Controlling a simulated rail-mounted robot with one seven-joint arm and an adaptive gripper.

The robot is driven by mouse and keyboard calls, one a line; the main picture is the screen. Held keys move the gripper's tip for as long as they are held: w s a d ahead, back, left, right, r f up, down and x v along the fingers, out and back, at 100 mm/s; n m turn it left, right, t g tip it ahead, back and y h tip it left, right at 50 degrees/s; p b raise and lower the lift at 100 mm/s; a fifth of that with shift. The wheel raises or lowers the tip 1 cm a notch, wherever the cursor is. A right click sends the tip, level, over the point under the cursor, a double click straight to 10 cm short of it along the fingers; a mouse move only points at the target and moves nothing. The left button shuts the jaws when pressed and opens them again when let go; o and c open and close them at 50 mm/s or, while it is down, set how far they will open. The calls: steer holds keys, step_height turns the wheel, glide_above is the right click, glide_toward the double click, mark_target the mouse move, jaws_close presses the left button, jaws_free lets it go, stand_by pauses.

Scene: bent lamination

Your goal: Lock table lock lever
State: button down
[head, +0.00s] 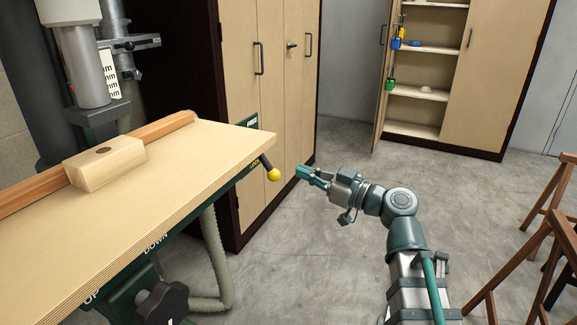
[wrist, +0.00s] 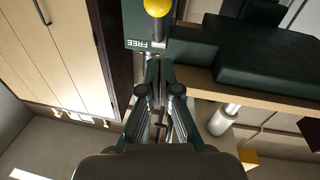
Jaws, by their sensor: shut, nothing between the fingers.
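The lock lever (head: 265,164) is a short dark rod with a yellow ball knob (head: 273,175). It sticks out and down from the green side of the drill press table (head: 190,148), near its right corner. The knob also shows at the top edge of the wrist view (wrist: 157,7). A green plate with the white word FREE (wrist: 141,43) lies beside the lever there. My gripper (head: 299,172) is shut and empty, just right of the knob in the head view with a small gap. In the wrist view its fingertips (wrist: 159,64) point toward the plate, below the knob.
A wooden block (head: 105,163) rests on the table against the fence. A tall cabinet (head: 275,75) stands close behind the lever. A grey hose (head: 213,260) hangs below the table. Wooden trestles (head: 545,230) stand at the right.

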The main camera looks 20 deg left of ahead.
steer(key=shift+p+v, duration=0.3)
steer(key=shift+v, duration=2.4)
steer(key=shift+a+f, duration=0.1)
steer(key=shift+f, duration=0.1)
